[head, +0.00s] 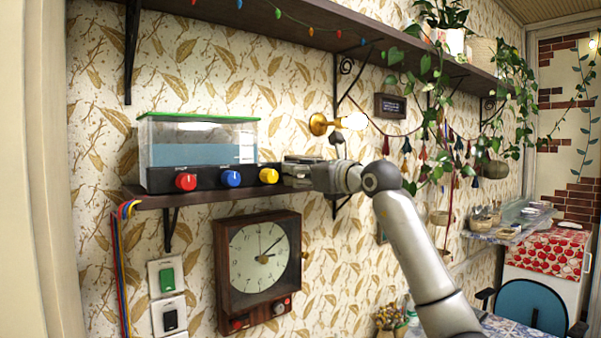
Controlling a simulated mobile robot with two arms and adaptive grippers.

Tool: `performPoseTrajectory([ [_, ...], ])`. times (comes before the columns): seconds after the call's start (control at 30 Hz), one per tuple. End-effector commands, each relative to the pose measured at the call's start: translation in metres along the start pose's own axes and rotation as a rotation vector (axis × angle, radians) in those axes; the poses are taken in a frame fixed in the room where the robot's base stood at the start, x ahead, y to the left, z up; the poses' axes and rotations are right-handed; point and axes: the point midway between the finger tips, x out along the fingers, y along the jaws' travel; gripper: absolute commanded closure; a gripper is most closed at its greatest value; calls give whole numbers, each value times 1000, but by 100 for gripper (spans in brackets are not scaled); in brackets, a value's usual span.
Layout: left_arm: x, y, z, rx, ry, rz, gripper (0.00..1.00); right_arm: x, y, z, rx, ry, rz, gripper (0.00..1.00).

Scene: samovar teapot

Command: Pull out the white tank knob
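A clear tank (165,150) with a green-edged lid and bluish contents stands on a small dark wall shelf (160,202). A black panel along its front carries a red knob (186,181), a blue knob (231,178) and a yellow knob (268,175). I see no white knob; my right gripper covers the panel's right end, just right of the yellow knob. My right gripper (297,172) points left at this end, its arm coming from the lower right. Whether its fingers are open, shut or touching anything is not clear. My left gripper is out of view.
A wooden clock (258,262) hangs below the shelf, with switches (167,297) to its left. A lit wall lamp (345,121) is just above my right gripper. A long dark shelf (300,38) with hanging plants (430,70) runs overhead. Coloured cables (120,255) hang at the left.

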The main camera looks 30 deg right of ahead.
Motion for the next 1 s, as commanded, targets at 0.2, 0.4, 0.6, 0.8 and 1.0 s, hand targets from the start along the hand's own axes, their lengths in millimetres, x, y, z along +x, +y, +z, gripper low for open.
performPoseTrajectory([
  [0.2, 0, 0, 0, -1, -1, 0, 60, 0, 0, 0, 0, 0, 0, 95],
  [0.4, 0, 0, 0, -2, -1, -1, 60, 0, 0, 0, 0, 0, 0, 100],
  [0.6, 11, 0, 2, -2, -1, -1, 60, -14, 0, -3, -3, -1, -2, 100],
  [0.8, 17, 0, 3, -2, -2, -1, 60, -29, 1, -1, -1, 1, 0, 100],
  [1.0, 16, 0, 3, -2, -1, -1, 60, -28, 1, -1, 0, 4, 1, 75],
])
